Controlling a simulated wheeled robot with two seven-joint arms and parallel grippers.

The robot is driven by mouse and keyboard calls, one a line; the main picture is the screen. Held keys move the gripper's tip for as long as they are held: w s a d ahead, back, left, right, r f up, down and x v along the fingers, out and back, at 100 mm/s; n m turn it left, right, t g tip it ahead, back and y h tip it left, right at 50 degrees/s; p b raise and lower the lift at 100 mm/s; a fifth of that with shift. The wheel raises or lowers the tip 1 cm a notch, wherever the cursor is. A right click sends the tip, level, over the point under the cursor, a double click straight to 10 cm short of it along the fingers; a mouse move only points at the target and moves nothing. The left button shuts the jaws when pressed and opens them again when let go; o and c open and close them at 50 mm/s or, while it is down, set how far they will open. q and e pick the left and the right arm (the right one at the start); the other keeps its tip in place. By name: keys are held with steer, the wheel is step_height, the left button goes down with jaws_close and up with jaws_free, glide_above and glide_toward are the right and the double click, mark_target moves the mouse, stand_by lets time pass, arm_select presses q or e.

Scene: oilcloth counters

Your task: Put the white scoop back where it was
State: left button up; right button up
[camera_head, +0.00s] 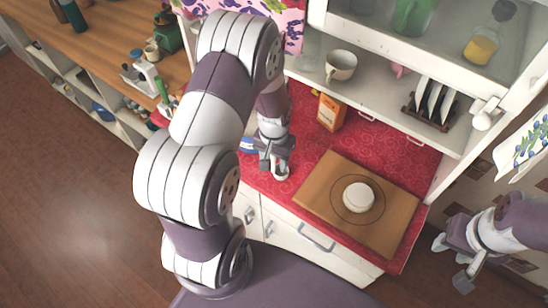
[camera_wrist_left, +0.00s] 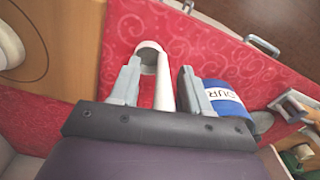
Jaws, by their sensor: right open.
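The white scoop (camera_wrist_left: 163,82) lies on the red patterned counter, its round end pointing away from my wrist. It shows small under the gripper in the head view (camera_head: 281,174). My left gripper (camera_wrist_left: 158,84) is low over the counter with its fingers spread on either side of the scoop's handle; red cloth shows between the left-hand finger and the handle. In the head view this gripper (camera_head: 275,163) is left of the wooden board. My right gripper (camera_head: 454,262) is open and empty, off the counter at the lower right.
A blue flour container (camera_wrist_left: 228,102) stands close beside the right-hand finger. A wooden board (camera_head: 315,190) bears a white round object (camera_head: 358,197). An orange box (camera_head: 330,111) stands behind. A shelf above holds a cup (camera_head: 341,65) and a plate rack (camera_head: 432,105).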

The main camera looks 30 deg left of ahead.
arm_select(q)
steer(key=shift+r, duration=0.2)
steer(key=r+b, duration=0.1)
steer(key=r, duration=0.4)
steer(key=r+b, duration=0.1)
steer(key=r, duration=0.5)
steer(key=shift+s+d+r, duration=0.1)
steer(key=shift+s+r, duration=0.1)
steer(key=shift+r, duration=0.05)
steer(key=s+d+m+t, duration=0.1)
steer(key=s+d, duration=0.5)
steer(key=s, duration=0.1)
steer(key=shift+s+d+f, duration=0.15)
steer(key=shift+d+f, duration=0.15)
steer(key=shift+d, duration=0.05)
